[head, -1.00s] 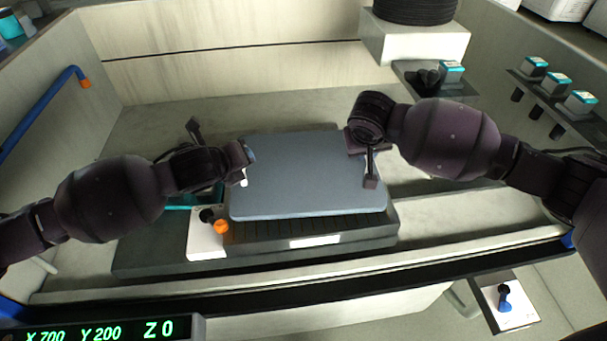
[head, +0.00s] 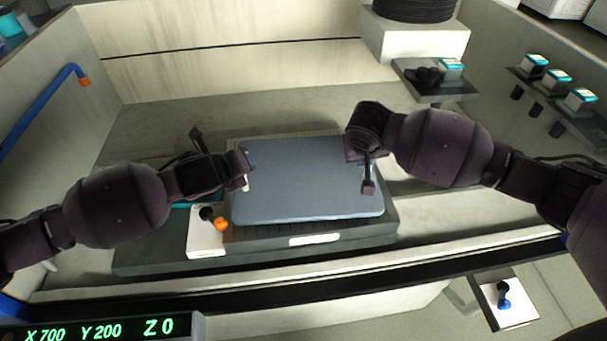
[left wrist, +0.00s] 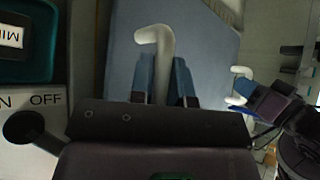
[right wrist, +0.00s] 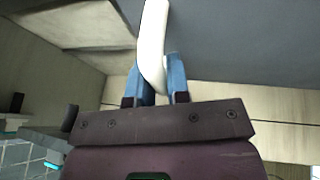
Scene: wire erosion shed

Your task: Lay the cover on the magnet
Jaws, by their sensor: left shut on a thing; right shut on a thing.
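The cover (head: 305,182) is a flat blue-grey plate with a white handle at each end. It lies level over the magnet (head: 385,232), a dark block with a slatted top whose edges show around the plate. I cannot tell whether the cover touches it. My left gripper (head: 246,170) is shut on the cover's left handle, seen between the fingers in the left wrist view (left wrist: 152,45). My right gripper (head: 368,158) is at the right end, shut on the other white handle (right wrist: 152,45). An ON/OFF panel (head: 204,240) with a black knob is on the magnet's left.
A blue pipe (head: 40,110) runs along the left wall. A dark shelf (head: 435,90) and a white block (head: 415,42) stand at the back right. The tank floor (head: 160,130) behind is clear.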

